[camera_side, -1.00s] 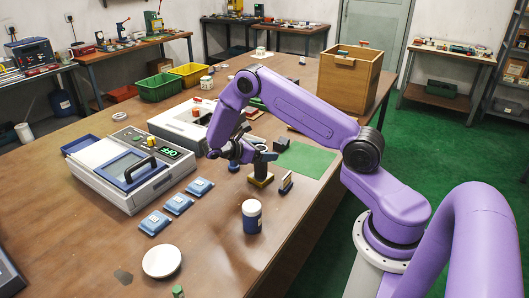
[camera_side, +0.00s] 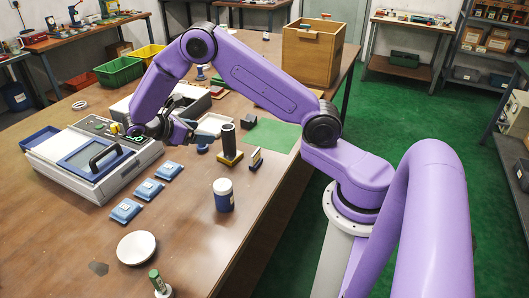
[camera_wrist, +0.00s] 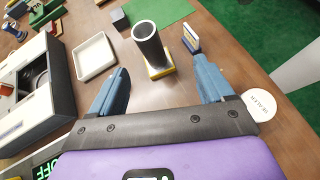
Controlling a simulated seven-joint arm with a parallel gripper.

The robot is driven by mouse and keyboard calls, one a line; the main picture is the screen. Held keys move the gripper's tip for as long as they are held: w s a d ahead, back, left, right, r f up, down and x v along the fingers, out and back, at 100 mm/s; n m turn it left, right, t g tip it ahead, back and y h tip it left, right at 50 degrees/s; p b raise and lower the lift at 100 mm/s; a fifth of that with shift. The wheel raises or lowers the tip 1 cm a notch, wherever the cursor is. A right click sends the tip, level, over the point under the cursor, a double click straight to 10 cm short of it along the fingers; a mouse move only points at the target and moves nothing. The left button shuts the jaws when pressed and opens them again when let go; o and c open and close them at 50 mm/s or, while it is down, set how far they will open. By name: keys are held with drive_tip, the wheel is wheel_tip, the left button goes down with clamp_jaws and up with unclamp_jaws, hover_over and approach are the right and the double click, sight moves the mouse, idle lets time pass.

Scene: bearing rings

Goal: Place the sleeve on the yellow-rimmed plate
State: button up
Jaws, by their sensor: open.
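The sleeve, a dark grey hollow tube (camera_side: 228,137), stands upright on the yellow-rimmed plate (camera_side: 231,160). In the wrist view the sleeve (camera_wrist: 150,45) shows its open top, and the yellow rim (camera_wrist: 159,72) shows around its foot. My gripper (camera_side: 211,124) is open and empty, just left of the sleeve in the side view. In the wrist view my gripper (camera_wrist: 164,72) has its two blue fingers spread wide, one to each side and short of the sleeve, with no contact visible. The sleeve's exact seating on the plate is partly hidden.
A small upright blue-and-yellow block (camera_side: 256,158) stands right of the plate. A blue bottle with a white lid (camera_side: 223,195) stands in front. Several blue pads (camera_side: 147,189), a boxy machine (camera_side: 95,160) and a white tray (camera_wrist: 95,55) lie left. A green mat (camera_side: 272,135) lies behind.

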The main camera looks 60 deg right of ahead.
drive_tip(key=s+a+r+t+y, duration=0.3)
drive_tip(key=s+a+r+y, duration=0.25)
drive_tip(key=s+a, duration=0.55)
drive_tip(key=s+r+y, duration=0.2)
drive_tip(key=s+y, duration=0.4)
drive_tip(key=s, duration=1.4)
drive_tip(key=shift+s+a+r+m+t, duration=0.15)
drive_tip(key=shift+a+r+m+t, duration=0.15)
drive_tip(key=shift+m+t, duration=0.1)
